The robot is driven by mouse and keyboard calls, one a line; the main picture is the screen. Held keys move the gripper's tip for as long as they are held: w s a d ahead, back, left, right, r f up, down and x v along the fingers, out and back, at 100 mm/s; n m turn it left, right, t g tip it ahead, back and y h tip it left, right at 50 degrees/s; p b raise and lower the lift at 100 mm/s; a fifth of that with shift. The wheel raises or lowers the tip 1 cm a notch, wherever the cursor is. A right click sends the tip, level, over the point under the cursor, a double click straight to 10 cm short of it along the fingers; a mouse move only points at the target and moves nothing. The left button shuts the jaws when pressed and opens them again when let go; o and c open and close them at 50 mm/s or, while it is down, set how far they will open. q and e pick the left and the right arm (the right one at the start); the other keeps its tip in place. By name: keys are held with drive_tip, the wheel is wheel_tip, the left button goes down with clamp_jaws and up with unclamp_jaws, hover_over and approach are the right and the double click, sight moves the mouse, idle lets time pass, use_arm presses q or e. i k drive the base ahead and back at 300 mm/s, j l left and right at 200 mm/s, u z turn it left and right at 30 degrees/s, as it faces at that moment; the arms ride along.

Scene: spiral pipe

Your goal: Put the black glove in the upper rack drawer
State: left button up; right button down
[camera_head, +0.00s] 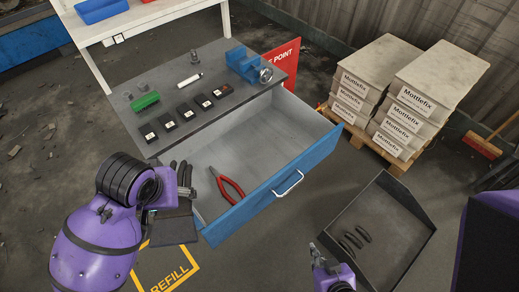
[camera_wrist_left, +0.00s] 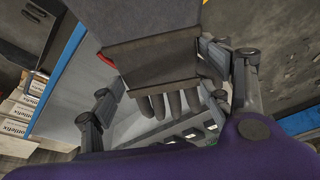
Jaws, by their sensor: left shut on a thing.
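The black glove (camera_head: 174,228) is in my left gripper (camera_head: 153,214), near the left front corner of the open drawer. In the left wrist view the glove (camera_wrist_left: 155,58) hangs between the two fingers of the left gripper (camera_wrist_left: 168,85), its own fingers pointing at the drawer. The upper rack drawer (camera_head: 246,207) is pulled out, with a blue front and pale handle. Red pliers (camera_head: 228,187) lie inside it. I cannot tell whether the glove is over the drawer or just beside it. My right gripper (camera_head: 321,257) is low at the bottom centre, partly hidden, with its jaws unclear.
The rack top (camera_head: 178,108) holds several small black boxes, a green block (camera_head: 145,101) and a blue vise (camera_head: 243,63). A dark tray (camera_head: 388,205) with several black pieces is at lower right. Stacked Mottlefix boxes (camera_head: 377,66) stand behind. The drawer's middle is free.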

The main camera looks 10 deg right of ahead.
sight(268, 148)
drive_tip(key=i+l, duration=0.2)
drive_tip(key=l, duration=0.15)
drive_tip(key=i+l, duration=0.2)
drive_tip(key=l, duration=0.15)
drive_tip(key=i+l, duration=0.2)
drive_tip(key=l+z, duration=0.05)
drive_tip(key=l, duration=0.1)
